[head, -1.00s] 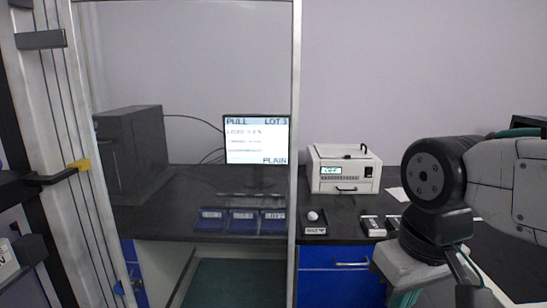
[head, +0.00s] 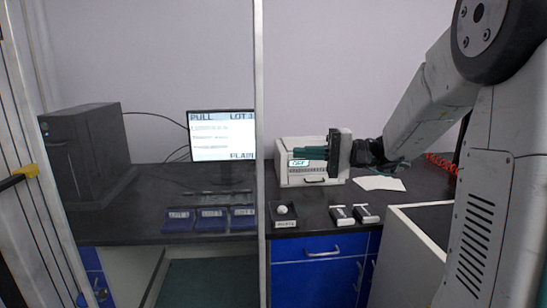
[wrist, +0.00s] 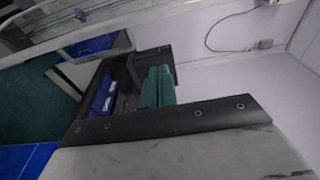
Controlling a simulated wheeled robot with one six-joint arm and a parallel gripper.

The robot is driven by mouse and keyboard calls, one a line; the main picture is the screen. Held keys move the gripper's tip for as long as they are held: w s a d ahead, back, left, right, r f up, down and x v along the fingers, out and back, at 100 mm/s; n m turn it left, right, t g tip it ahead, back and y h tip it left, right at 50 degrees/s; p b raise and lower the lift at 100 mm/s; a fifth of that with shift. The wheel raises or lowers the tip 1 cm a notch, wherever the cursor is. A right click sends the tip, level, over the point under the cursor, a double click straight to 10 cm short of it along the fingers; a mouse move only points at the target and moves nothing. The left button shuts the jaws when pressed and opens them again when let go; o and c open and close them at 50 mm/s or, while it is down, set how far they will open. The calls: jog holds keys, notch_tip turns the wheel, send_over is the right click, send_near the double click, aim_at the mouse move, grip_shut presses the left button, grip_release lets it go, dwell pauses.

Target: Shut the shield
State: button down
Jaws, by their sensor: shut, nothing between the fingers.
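A clear, slightly tinted pane in a pale metal frame, which looks like the shield, fills the left of the head view. Its upright edge post (head: 260,170) runs from top to bottom. The bench and monitor show through it. It appears to stand swung out from the pale rails at far left, which carry a yellow piece (head: 18,178). My gripper (head: 300,153) is shut and empty, right of the post, with its green fingers pointing left. It overlaps the white box in the picture and appears apart from the post. The fingers also show in the wrist view (wrist: 158,85).
A white box (head: 315,178), a small tray with a pale ball (head: 283,211) and two small cases (head: 355,213) sit on the dark bench. Behind the pane are a monitor (head: 222,137), a dark cabinet (head: 90,155) and blue bins (head: 210,218). Blue drawers (head: 320,270) are below.

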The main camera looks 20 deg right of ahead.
jog(key=a, duration=0.9)
jog(key=shift+w, duration=0.3)
jog(key=shift+a, duration=0.1)
